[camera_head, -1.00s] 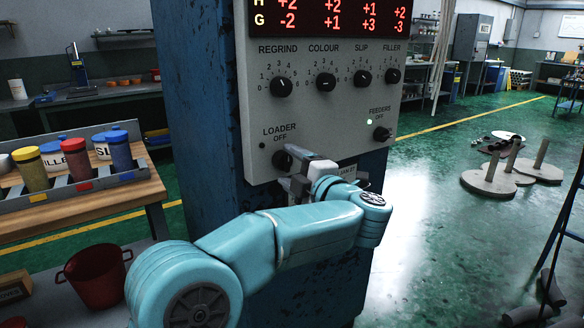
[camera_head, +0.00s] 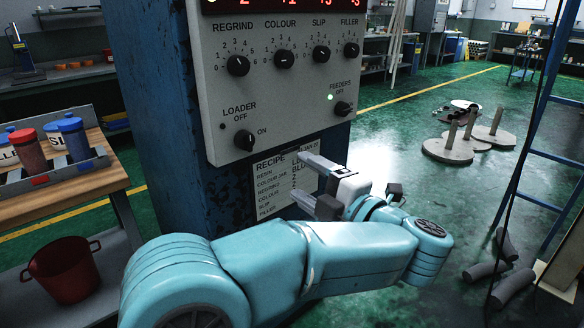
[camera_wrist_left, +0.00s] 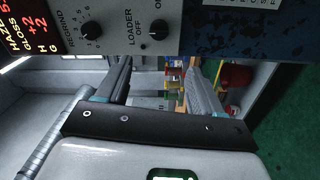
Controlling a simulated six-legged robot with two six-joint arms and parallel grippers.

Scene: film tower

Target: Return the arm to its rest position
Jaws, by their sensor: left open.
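My left arm comes in from the lower left of the head view. Its gripper (camera_head: 299,178) is open and empty in front of the recipe card (camera_head: 280,187), below and right of the loader knob (camera_head: 244,141), and apart from that knob. In the left wrist view my left gripper (camera_wrist_left: 158,70) shows two spread fingers with nothing between them. The loader knob also shows there (camera_wrist_left: 158,6), beyond the fingers. Part of the recipe card is hidden behind the gripper. My right gripper is not in view.
The blue machine column (camera_head: 160,120) carries the grey control panel (camera_head: 300,85) close ahead. A bench with a tray of jars (camera_head: 60,175) and a red bucket (camera_head: 63,270) are at left. A blue ladder (camera_head: 535,150) and dark pipe pieces (camera_head: 505,275) are at right. Green floor lies between.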

